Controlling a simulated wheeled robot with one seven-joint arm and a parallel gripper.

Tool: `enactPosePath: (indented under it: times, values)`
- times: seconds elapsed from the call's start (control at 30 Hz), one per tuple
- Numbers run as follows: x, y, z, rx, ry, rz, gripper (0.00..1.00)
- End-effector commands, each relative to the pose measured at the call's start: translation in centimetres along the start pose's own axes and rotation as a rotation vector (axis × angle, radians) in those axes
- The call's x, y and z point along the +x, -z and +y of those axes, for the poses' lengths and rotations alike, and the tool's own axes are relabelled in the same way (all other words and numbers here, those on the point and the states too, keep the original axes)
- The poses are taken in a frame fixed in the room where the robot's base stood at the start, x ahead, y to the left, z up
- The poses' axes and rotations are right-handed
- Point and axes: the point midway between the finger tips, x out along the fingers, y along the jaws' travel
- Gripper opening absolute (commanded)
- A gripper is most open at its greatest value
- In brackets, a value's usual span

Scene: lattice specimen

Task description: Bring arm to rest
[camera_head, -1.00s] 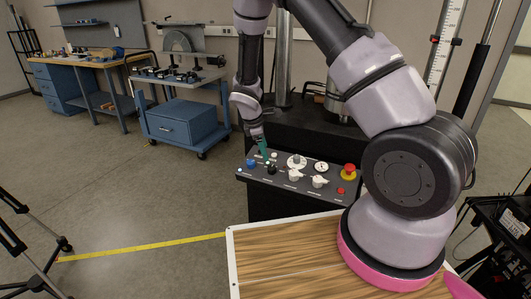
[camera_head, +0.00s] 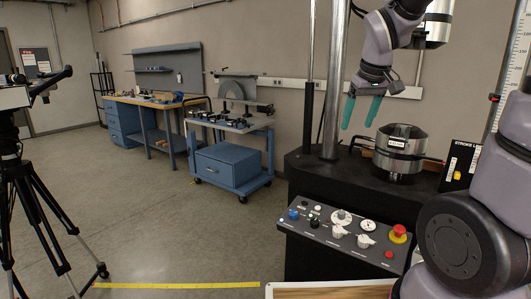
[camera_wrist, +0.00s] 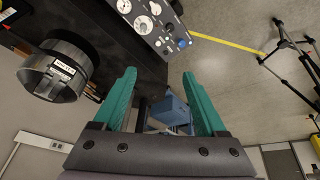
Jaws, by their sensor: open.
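My gripper (camera_head: 361,113) is raised above the black machine base in the head view, with its two green fingers apart and pointing down. It also shows in the wrist view (camera_wrist: 166,98), where nothing is between the fingers. My arm comes in from the right side of the head view and reaches up out of the frame, so its middle part is hidden. The gripper is left of and above a silver cylinder (camera_head: 400,150) and right of a steel column (camera_head: 335,85). It appears apart from both.
A control panel (camera_head: 345,235) with knobs and a red button (camera_head: 398,233) is on the machine's front. A blue cart (camera_head: 228,166) and workbench (camera_head: 150,102) stand behind at left. A tripod (camera_head: 45,215) stands at far left. Open floor (camera_head: 150,230) lies between.

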Motion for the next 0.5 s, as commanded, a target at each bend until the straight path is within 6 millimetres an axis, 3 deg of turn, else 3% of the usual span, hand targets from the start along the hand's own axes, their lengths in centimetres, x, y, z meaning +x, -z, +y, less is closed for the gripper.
enactPosePath:
  times: [0.03,0.2,0.33,0.5]
  values:
    - [-2.1,-1.0,0.2,0.070,0.013,0.033,0.74]
    - [-7.4,-4.8,-0.2,0.297,0.072,0.117,0.74]
    - [-10.2,-7.5,-0.9,0.437,0.116,0.171,0.74]
    - [-11.9,-9.6,-1.7,0.543,0.156,0.212,0.74]
